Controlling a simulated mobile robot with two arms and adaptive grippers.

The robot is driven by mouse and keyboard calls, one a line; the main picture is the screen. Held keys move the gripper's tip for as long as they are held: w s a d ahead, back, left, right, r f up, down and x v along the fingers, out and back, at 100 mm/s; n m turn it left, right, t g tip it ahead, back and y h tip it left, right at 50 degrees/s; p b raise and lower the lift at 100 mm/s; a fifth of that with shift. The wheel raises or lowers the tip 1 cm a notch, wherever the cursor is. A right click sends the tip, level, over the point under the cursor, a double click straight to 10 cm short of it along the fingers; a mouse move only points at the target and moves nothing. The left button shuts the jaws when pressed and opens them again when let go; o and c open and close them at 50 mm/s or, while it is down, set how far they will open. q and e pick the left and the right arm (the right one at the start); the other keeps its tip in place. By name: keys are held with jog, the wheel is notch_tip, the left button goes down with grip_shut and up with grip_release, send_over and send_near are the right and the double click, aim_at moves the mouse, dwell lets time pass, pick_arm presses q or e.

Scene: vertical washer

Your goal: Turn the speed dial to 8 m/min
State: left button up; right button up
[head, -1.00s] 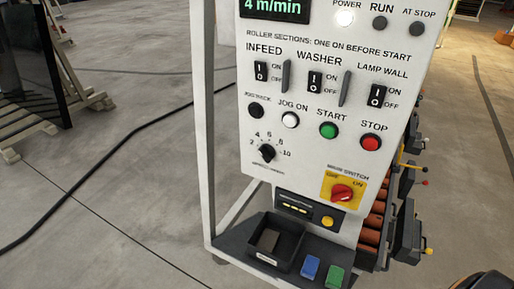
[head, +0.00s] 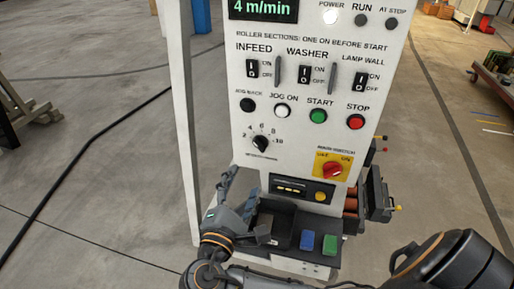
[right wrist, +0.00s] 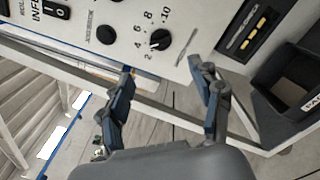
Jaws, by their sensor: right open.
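The black speed dial (head: 260,142) is on the white control panel (head: 300,88), inside a printed scale from 2 to 10. The green display (head: 263,8) above reads 4 m/min. My right gripper (head: 240,182) is below and a little left of the dial, with its fingers pointing up. In the right wrist view the dial (right wrist: 160,39) lies just beyond and between the two spread fingertips of the right gripper (right wrist: 161,66). The fingers are open, empty and apart from the dial. My left gripper is not in view.
Jog, start and stop buttons (head: 318,116) sit just above the dial. The red main switch (head: 332,169) is at lower right. A dark tray (head: 278,207) and blue and green blocks (head: 308,240) are below, close to my right gripper. A white frame post (head: 184,120) stands at left.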

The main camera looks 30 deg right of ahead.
aim_at(258, 147)
jog(key=p+x, duration=0.3)
jog(key=x, duration=0.8)
jog(key=shift+w+d+r, duration=0.1)
jog(key=shift+w+d, duration=0.05)
jog(key=shift+d, duration=0.05)
jog(key=shift+w+d+p, duration=0.3)
jog(key=shift+w+d, duration=0.15)
jog(key=shift+d, duration=0.05)
jog(key=shift+c, duration=0.4)
jog(key=shift+f, duration=0.2)
jog(key=c, duration=1.1)
